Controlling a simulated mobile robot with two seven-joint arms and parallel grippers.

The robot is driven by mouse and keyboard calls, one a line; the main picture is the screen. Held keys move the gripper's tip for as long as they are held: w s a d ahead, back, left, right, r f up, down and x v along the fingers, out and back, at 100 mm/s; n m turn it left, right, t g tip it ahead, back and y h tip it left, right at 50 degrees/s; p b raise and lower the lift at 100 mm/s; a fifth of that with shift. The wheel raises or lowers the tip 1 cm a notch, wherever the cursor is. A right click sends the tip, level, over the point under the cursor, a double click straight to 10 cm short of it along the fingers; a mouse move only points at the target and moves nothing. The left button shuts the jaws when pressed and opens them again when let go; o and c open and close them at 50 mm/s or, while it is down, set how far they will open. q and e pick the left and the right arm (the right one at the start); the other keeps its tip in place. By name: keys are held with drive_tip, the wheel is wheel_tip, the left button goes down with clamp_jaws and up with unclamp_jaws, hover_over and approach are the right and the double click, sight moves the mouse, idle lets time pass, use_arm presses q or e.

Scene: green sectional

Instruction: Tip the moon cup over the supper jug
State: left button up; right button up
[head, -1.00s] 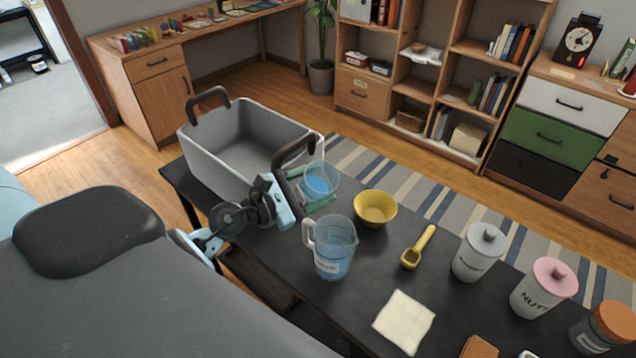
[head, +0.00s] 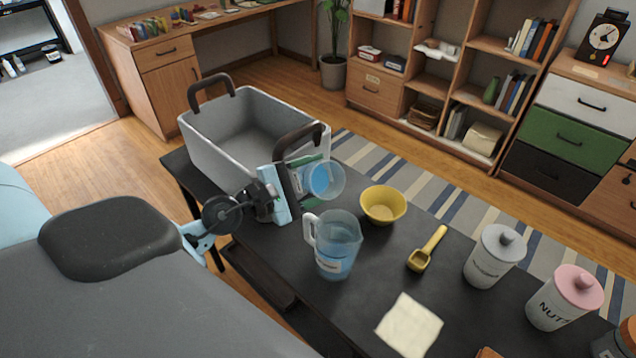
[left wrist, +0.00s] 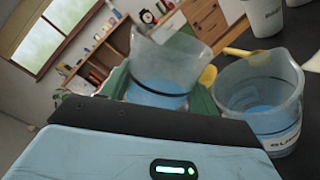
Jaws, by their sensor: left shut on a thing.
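The moon cup (head: 325,181) is clear with blue liquid in it. My left gripper (head: 309,182) is shut on it, with green fingers on its sides, and holds it above the table's left part. In the head view its round mouth shows, and it seems somewhat tilted; how far I cannot tell. The cup also shows in the left wrist view (left wrist: 160,72). The supper jug (head: 338,247), clear with a handle, a label and blue liquid, stands upright on the table, nearer the camera than the cup and apart from it. It is right of the cup in the left wrist view (left wrist: 262,105). My right gripper is out of view.
A grey bin (head: 215,150) with dark handles stands behind the left gripper. A yellow bowl (head: 383,206), yellow scoop (head: 427,250), white canister (head: 494,257), pink-lidded canister (head: 563,298) and cream cloth (head: 408,325) are right of the jug on the dark table (head: 375,285).

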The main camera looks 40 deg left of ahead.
sight(310, 172)
use_arm(q)
wheel_tip(310, 172, up, 2)
drive_tip(key=m, duration=0.4)
drive_tip(key=shift+d+r, duration=0.1)
drive_tip(key=shift+d, duration=0.05)
drive_tip(key=m, duration=0.1)
drive_tip(key=d+r+m, duration=0.1)
drive_tip(key=m, duration=0.1)
drive_tip(key=r+m, duration=0.1)
drive_tip(key=m, duration=0.1)
drive_tip(key=shift+s+d, duration=0.15)
drive_tip(key=shift+s, duration=0.2)
drive_tip(key=m, duration=0.1)
drive_tip(key=d+r+m, duration=0.1)
drive_tip(key=m, duration=0.1)
drive_tip(key=shift+s+d, duration=0.1)
drive_tip(key=shift+s, duration=0.2)
drive_tip(key=shift+m, duration=0.4)
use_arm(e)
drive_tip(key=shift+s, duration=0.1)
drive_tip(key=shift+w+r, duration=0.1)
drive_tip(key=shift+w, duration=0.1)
use_arm(q)
drive_tip(key=shift+d, duration=0.1)
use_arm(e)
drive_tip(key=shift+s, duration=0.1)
